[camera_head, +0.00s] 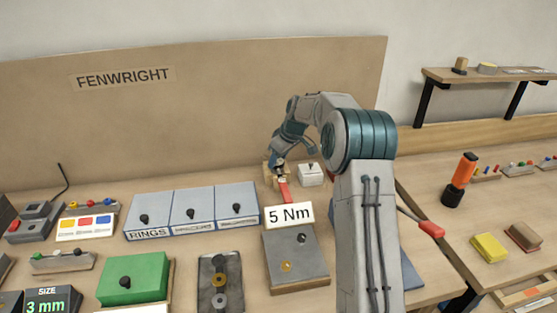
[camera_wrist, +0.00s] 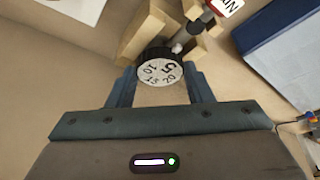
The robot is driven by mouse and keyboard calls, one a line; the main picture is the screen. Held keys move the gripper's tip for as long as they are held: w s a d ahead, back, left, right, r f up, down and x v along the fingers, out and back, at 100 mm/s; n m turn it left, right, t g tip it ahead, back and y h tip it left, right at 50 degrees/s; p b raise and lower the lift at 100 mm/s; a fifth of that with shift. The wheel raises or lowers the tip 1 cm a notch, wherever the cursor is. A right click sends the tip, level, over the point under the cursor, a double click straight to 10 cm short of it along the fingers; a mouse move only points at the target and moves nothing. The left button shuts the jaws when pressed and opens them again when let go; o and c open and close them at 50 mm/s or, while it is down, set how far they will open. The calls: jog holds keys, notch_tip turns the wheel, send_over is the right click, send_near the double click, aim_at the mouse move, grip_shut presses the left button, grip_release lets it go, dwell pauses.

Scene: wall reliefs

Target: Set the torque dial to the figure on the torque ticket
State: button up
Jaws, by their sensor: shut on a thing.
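The torque ticket (camera_head: 290,214) is a white card reading "5 Nm", in the middle of the bench in the head view. The torque dial (camera_wrist: 160,69) is a round knob with a dark rim and a pale face marked 5, 10, 15 and 20. My gripper (camera_wrist: 160,84) is shut on the dial, one finger on each side. In the head view my gripper (camera_head: 279,168) is small and partly hides the dial's place.
A wooden holder (camera_wrist: 148,30) stands around the dial, with a red-and-white "Nm" label (camera_wrist: 228,5) beside it. Blue bins (camera_head: 192,212) stand left, a grey plate (camera_head: 297,262) in front. An orange-and-black tool (camera_head: 460,180) stands on the right bench.

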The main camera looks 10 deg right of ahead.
jog(key=shift+n+y, duration=0.3)
jog(key=shift+n, duration=0.2)
jog(key=o, duration=1)
jog(key=v, duration=1.4)
jog(key=shift+w+a+b, duration=0.1)
jog(key=shift+w+b, duration=0.05)
jog(key=shift+b, duration=0.25)
